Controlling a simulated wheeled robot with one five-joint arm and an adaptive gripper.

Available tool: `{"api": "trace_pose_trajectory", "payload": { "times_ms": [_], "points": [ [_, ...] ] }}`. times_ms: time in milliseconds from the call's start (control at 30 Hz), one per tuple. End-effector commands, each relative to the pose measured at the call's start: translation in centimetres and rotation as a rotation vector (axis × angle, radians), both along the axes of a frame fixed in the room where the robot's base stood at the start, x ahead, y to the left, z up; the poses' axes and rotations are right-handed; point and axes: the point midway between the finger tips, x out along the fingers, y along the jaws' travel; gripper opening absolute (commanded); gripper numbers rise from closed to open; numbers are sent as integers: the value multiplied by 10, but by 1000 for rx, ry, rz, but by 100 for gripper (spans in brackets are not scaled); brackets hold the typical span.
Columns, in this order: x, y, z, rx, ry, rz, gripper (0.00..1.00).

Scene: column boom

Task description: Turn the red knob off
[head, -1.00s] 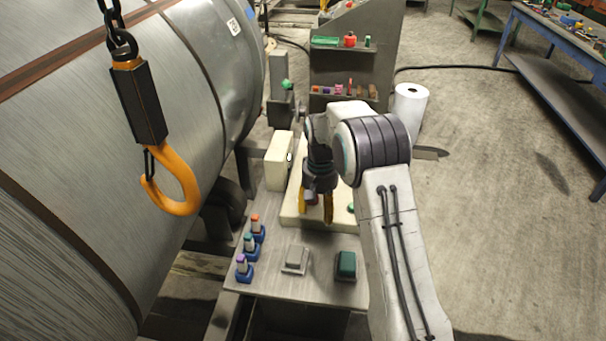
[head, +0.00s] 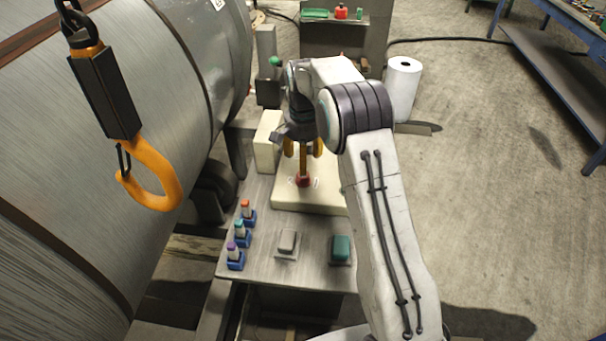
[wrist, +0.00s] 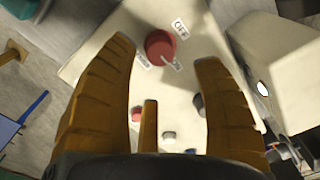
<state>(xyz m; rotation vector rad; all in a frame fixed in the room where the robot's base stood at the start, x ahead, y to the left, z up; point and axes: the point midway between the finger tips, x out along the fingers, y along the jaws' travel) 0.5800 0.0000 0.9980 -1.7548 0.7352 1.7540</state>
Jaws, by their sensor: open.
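The red knob (head: 303,181) stands on a cream panel box (head: 318,202) on the metal table. In the wrist view the knob (wrist: 160,43) is round, with a pale mark pointing toward a small label at its lower right. A label reading OFF (wrist: 180,28) is at its upper right, and another small label (wrist: 142,62) is at its lower left. My gripper (head: 303,160) is open, with orange fingers pointing down over the box. In the wrist view the knob lies between the spread fingertips (wrist: 166,50). I cannot tell whether any finger touches it.
A cream block (head: 267,142) stands left of the panel. Red, teal and purple-topped switches (head: 242,232), a grey button (head: 287,243) and a green button (head: 341,249) are nearer. An orange hook (head: 152,178) hangs at left beside a large metal cylinder.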

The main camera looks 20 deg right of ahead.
Motion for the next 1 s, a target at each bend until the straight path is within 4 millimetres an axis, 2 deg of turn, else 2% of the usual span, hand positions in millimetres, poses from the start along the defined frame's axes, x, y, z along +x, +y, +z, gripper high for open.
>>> {"api": "trace_pose_trajectory", "payload": {
  "times_ms": [300, 500, 700, 1000],
  "points": [
    [-1, 0, -40, 0, 4, 0, 61],
    [-1, 0, -57, -1, 2, 1, 61],
    [0, 0, -64, 0, 0, 1, 61],
    [0, 0, -65, 0, 0, 1, 60]
  ]
}}
